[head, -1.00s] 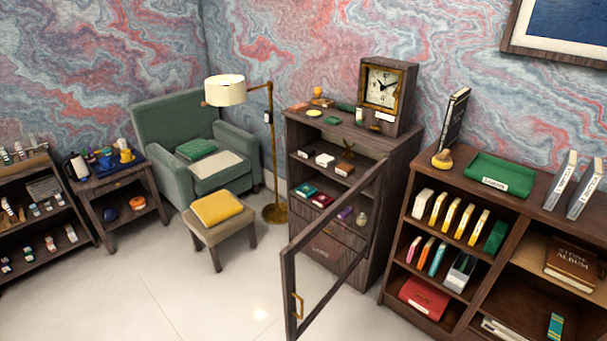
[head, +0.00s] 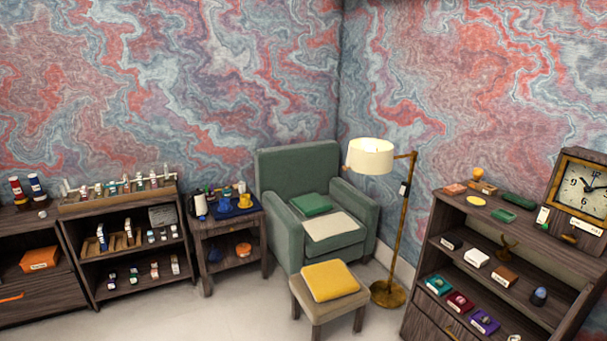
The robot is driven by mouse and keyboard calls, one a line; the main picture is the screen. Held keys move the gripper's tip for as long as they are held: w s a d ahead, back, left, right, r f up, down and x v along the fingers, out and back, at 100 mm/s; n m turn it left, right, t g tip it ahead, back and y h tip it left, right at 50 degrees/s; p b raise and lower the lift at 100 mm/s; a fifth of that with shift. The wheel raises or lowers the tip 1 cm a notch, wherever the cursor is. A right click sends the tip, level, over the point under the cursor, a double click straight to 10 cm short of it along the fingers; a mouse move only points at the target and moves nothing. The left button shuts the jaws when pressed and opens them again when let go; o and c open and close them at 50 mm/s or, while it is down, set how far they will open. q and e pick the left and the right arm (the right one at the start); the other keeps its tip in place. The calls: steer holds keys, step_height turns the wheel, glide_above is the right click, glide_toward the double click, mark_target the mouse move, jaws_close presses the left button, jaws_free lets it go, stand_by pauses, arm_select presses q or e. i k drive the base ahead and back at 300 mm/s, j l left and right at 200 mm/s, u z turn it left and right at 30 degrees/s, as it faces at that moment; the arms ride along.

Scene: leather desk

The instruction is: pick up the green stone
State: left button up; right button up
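No single object is clearly the green stone. On top of the dark wooden cabinet at the right lie a dark green oblong piece (head: 519,201) and a smaller green piece (head: 503,215). A teal-green piece (head: 438,284) sits on a lower shelf of that cabinet, in a row with a red and a purple one. At this size I cannot tell which of them is stone. Neither of my grippers is in view.
The cabinet (head: 440,232) also bears a clock (head: 583,192). A floor lamp (head: 370,158), a green armchair (head: 300,160) and a stool with a yellow cushion (head: 330,280) stand left of it. A side table and shelves line the left wall. Pale floor (head: 240,318) is clear in front.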

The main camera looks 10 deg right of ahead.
mark_target(439, 283)
steer(key=i+j, duration=0.15)
steer(key=i, duration=0.3)
steer(key=i+j+z, duration=0.1)
steer(key=i, duration=0.35)
steer(key=i+l+z, duration=0.2)
steer(key=i+z, duration=0.25)
steer(key=i+l+z, duration=0.1)
steer(key=i+z, duration=0.6)
steer(key=z, duration=0.15)
steer(key=i+j+z, duration=0.25)
steer(key=i+z, duration=0.2)
steer(key=k, duration=0.05)
